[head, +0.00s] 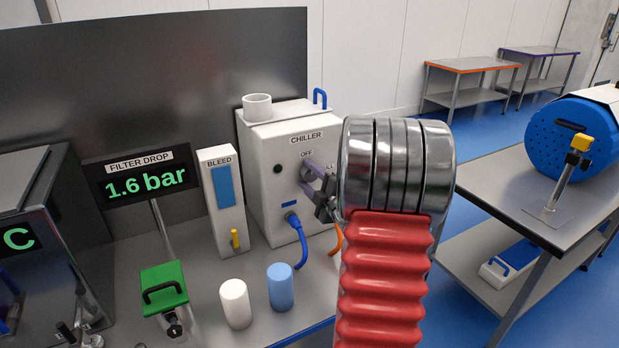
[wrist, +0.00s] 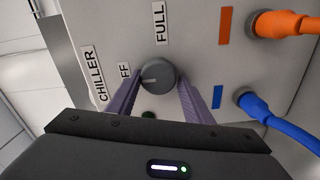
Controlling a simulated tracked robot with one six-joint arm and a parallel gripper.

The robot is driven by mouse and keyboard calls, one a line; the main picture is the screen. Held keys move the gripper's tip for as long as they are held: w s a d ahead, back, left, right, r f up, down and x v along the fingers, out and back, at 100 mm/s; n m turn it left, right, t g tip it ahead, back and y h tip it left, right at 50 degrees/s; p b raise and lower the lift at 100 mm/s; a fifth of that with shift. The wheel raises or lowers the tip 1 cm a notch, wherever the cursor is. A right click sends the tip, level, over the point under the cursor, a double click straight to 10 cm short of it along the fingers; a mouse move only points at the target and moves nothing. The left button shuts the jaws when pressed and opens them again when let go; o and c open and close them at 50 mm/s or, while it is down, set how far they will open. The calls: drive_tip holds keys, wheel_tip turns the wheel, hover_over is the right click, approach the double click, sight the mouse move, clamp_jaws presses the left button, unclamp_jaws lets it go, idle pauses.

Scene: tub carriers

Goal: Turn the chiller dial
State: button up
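The chiller (head: 277,150) is a white box on the bench with a small white cup on top. Its round grey dial (wrist: 158,75) sits on the front panel, and a light pointer line on it points left toward the partly covered OFF label (wrist: 125,75). The FULL label (wrist: 160,23) is above the dial in the wrist view. My gripper (wrist: 159,84) has one purple finger on each side of the dial, close to its edges. I cannot tell whether the fingers press on it. In the head view my gripper (head: 317,178) is at the panel and covers the dial.
An orange plug (wrist: 280,24) and a blue plug (wrist: 258,103) with hoses stick out of the panel near the dial.

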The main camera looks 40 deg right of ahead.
drive_tip(key=shift+o, duration=1.3)
drive_tip(key=shift+s+d+r, duration=0.1)
drive_tip(key=shift+d, duration=0.05)
drive_tip(key=shift+s, duration=0.5)
drive_tip(key=v, duration=1.2)
drive_tip(key=shift+s+a, duration=0.3)
drive_tip(key=shift+a, duration=0.05)
